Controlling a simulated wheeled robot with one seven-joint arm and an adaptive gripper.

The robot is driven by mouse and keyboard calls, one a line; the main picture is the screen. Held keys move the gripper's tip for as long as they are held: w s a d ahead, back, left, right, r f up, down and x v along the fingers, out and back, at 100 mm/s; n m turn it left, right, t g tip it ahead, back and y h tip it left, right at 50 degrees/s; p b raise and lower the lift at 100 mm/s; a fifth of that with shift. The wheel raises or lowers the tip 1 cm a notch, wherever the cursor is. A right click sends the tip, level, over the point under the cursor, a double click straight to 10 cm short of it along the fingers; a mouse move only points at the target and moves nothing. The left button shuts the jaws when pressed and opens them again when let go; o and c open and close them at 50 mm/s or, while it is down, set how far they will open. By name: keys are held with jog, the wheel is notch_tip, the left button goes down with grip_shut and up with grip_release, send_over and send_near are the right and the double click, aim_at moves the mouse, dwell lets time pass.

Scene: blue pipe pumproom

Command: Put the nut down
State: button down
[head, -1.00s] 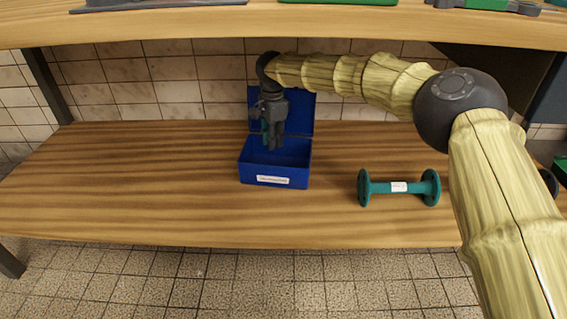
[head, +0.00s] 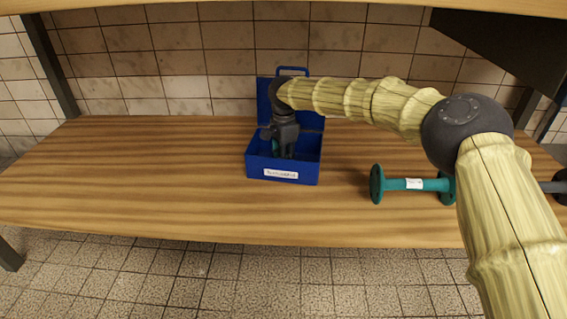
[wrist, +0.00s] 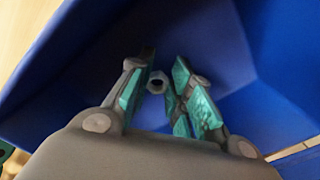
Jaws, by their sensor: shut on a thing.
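A small grey nut (wrist: 157,83) is between the fingertips of my gripper (wrist: 160,84) in the wrist view, and the gripper is shut on it. In the head view my gripper (head: 285,153) points down inside an open blue box (head: 283,172) with a white label on its front. The fingertips are low in the box, partly behind its front wall. The nut cannot be made out in the head view. Whether it touches the box floor, I cannot tell.
A teal flanged pipe piece (head: 405,184) lies on the wooden shelf (head: 140,180) to the right of the box. The box's raised lid (head: 309,97) stands behind my gripper. Another shelf board (head: 200,5) crosses above. The shelf left of the box is clear.

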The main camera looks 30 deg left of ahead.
jog(key=shift+r, duration=0.1)
jog(key=c, duration=1.3)
grip_release()
jog(key=shift+r+p, duration=2.5)
jog(key=shift+r, duration=1.25)
